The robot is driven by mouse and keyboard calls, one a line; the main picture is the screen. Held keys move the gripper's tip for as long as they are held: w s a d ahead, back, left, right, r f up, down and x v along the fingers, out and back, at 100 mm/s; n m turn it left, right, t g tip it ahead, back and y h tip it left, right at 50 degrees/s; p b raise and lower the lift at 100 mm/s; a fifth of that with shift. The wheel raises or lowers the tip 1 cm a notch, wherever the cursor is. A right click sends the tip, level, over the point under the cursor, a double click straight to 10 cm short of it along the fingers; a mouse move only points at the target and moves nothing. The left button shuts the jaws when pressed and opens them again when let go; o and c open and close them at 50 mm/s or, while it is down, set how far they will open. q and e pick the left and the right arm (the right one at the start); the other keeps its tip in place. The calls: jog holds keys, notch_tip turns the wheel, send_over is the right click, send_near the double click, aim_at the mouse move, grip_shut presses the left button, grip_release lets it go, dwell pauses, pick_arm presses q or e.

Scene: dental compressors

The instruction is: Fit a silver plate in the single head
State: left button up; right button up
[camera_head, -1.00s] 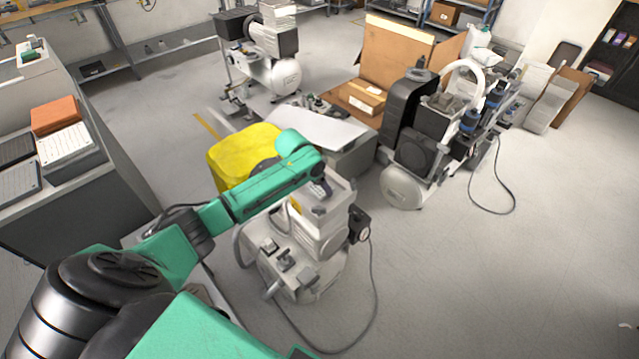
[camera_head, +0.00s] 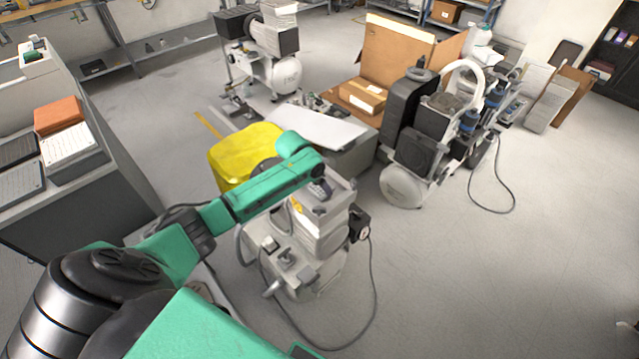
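The near compressor (camera_head: 322,240) stands on the floor in the middle, with a single pale head block on top of its white tank. My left arm comes in from the left and reaches over it. My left gripper (camera_head: 319,188) points down at the open top of the head. It is small and dark here, partly hidden by the arm, and I cannot tell whether its fingers are open or hold anything. I cannot make out a silver plate. My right gripper is not in view.
A yellow bin (camera_head: 240,150) and a grey case with a white top (camera_head: 318,128) stand behind the near compressor. Other compressors stand at the back (camera_head: 272,50) and right (camera_head: 415,140). A dark cable (camera_head: 372,310) loops on the floor. The right floor is mostly clear.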

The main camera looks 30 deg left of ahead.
pick_arm(q)
jog(key=shift+f+p, duration=0.2)
jog(key=shift+p, duration=0.15)
dwell(0.5)
jog(key=o, duration=1.4)
notch_tip(320, 180, up, 7)
jog(key=p, duration=0.8)
